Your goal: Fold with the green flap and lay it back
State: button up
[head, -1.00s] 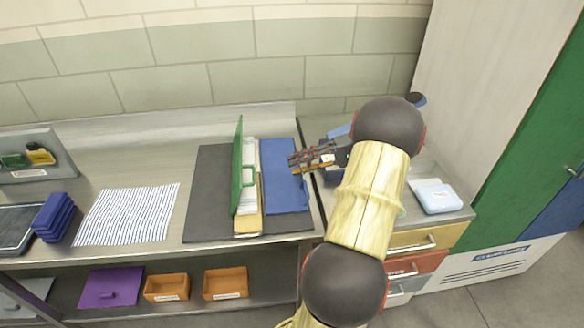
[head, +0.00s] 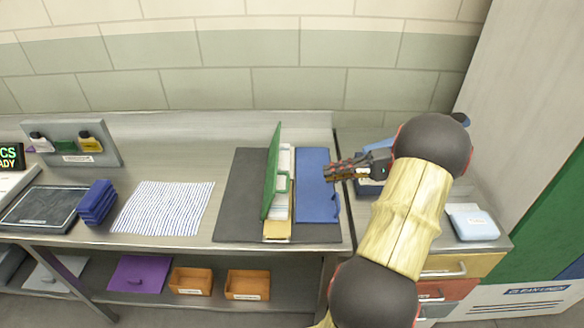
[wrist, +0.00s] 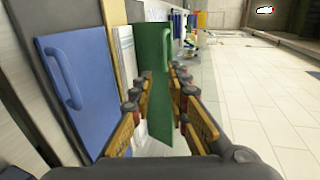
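A blue flap (head: 313,170) with a handle lies flat to the right. My gripper (head: 335,172) is over the blue flap's right edge, apart from the green flap. In the wrist view my gripper (wrist: 158,100) is open and empty. The green flap (wrist: 153,75) appears beyond the gap between the fingers, and the blue flap (wrist: 75,85) is at left.
A dark mat (head: 240,190) lies under the flaps on the metal bench. A striped cloth (head: 162,208) and blue folded stack (head: 96,202) lie left. A drawer unit (head: 455,265) with a light blue pack (head: 472,222) stands right. Orange bins (head: 248,284) are on the lower shelf.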

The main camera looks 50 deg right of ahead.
jog(key=r+p, duration=0.4)
jog(key=r, duration=0.1)
jog(key=shift+a+p, duration=0.25)
jog(key=shift+p, duration=0.05)
grip_shut()
notch_tip(320, 180, down, 3)
jog(key=s+d+m+g+h+p, duration=0.1)
jog(key=m+g+p, duration=0.15)
jog(key=m, duration=0.65)
jog(key=s+m+g+h+p, duration=0.1)
jog(key=s+m+p, duration=0.15)
jog(key=m, duration=0.65)
jog(key=w+a+f+b, duration=0.2)
jog(key=w+a+f, duration=0.3)
jog(key=w, duration=0.5)
jog(key=shift+a, duration=1)
jog(key=shift+w+r, duration=0.1)
